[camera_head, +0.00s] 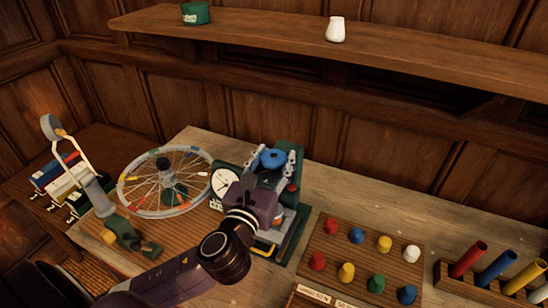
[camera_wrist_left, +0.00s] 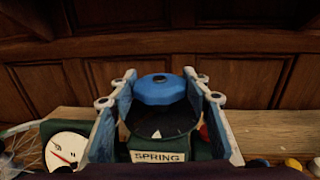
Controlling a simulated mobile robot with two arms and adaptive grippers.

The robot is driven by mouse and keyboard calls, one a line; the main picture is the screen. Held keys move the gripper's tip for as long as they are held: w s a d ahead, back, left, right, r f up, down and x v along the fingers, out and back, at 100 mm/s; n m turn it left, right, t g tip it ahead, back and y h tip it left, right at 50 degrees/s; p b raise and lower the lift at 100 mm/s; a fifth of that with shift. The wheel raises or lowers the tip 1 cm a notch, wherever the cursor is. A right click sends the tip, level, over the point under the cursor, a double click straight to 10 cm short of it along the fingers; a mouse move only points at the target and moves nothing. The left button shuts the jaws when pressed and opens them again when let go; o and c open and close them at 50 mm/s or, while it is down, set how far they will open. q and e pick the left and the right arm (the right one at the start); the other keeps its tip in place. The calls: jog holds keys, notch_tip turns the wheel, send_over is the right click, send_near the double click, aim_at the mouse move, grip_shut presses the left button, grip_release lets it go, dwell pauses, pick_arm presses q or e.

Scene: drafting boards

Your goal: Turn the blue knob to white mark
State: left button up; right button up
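The blue knob (camera_head: 272,158) sits on top of a dark green device with a white dial gauge on its left. In the left wrist view the blue knob (camera_wrist_left: 160,88) stands above a black disc (camera_wrist_left: 172,118) that bears a white mark (camera_wrist_left: 156,134). A "SPRING" label (camera_wrist_left: 158,156) is below the disc. My left gripper (camera_head: 272,165) is open, with one finger on each side of the knob; it also shows in the left wrist view (camera_wrist_left: 160,80). I cannot tell whether either fingertip touches the knob. My right gripper is not in view.
A spoked wheel (camera_head: 127,190) and a lamp (camera_head: 51,127) stand left of the device. A wooden board (camera_head: 330,248) with several coloured pegs and a rack of coloured tubes (camera_head: 480,291) are to the right. A shelf (camera_head: 260,27) runs above, along the panelled wall.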

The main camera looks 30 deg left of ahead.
pick_arm(q)
jog(key=c, duration=0.4)
jog(key=shift+n+y+p, duration=0.5)
jog(key=shift+y, duration=0.1)
jog(key=shift+c, duration=0.2)
jog(key=n+g+y+p, duration=0.1)
jog(key=n+y+p, duration=0.1)
jog(key=y, duration=0.1)
jog(key=shift+d+r, duration=0.1)
jog(key=shift+r, duration=0.05)
jog(key=n+g+y+p, duration=0.1)
jog(key=n+g+y, duration=0.1)
jog(key=y, duration=0.2)
jog(key=shift+n+g+p, duration=0.3)
jog(key=shift+n+p, duration=0.05)
jog(key=shift+n, duration=0.05)
jog(key=shift+n+g+y+p, duration=0.35)
jog(key=shift+n+g+y, duration=0.55)
jog(key=shift+g+y, duration=0.15)
jog(key=shift+o, duration=0.2)
jog(key=shift+y, duration=0.25)
jog(key=shift+c, duration=0.2)
jog(key=o, duration=1.2)
